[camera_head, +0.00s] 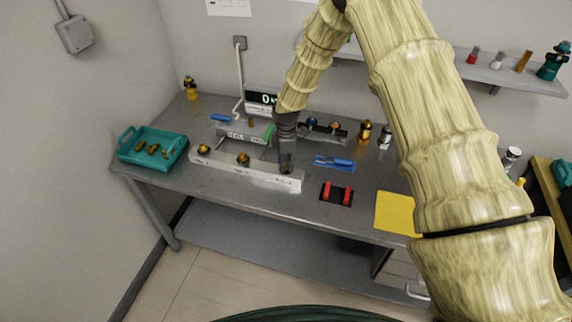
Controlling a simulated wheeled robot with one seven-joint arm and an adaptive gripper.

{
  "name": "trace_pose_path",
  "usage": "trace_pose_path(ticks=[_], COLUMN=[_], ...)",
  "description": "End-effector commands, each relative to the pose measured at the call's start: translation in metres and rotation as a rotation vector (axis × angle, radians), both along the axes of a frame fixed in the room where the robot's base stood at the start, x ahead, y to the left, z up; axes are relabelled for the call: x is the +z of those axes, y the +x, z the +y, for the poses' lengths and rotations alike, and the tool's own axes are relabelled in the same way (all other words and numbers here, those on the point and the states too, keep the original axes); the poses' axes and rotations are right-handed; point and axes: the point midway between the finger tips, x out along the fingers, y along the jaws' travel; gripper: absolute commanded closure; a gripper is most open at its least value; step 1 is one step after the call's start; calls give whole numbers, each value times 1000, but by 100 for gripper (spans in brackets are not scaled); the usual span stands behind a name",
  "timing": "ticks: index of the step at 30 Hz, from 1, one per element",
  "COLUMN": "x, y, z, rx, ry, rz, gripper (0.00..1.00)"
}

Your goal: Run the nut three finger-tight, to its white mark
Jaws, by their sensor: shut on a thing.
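A pale metal bar (224,164) lies along the front of the grey bench. Two brass nuts, one at the left (204,149) and one in the middle (243,158), sit on its top. My gripper (287,168) points down at the bar's right end. It is shut on nut three, which its fingers almost wholly hide. The white mark is too small or hidden to make out, and I cannot tell how far the nut is turned.
Behind the bar stand a grey fixture (236,132) and a lit display (261,98). A teal tray (128,153) with brass parts is at left. A blue tool (335,162), a red-and-black holder (337,194) and a yellow sheet (396,213) lie to the right.

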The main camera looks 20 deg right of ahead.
Motion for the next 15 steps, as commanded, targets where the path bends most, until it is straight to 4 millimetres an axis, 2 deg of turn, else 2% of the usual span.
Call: trace_pose_path(ticks=[1, 15], x=[-6, -6], y=[-2, -2], z=[0, 0], rx=[-38, -483], ry=[-1, -2], rz=[3, 3], gripper=[95, 95])
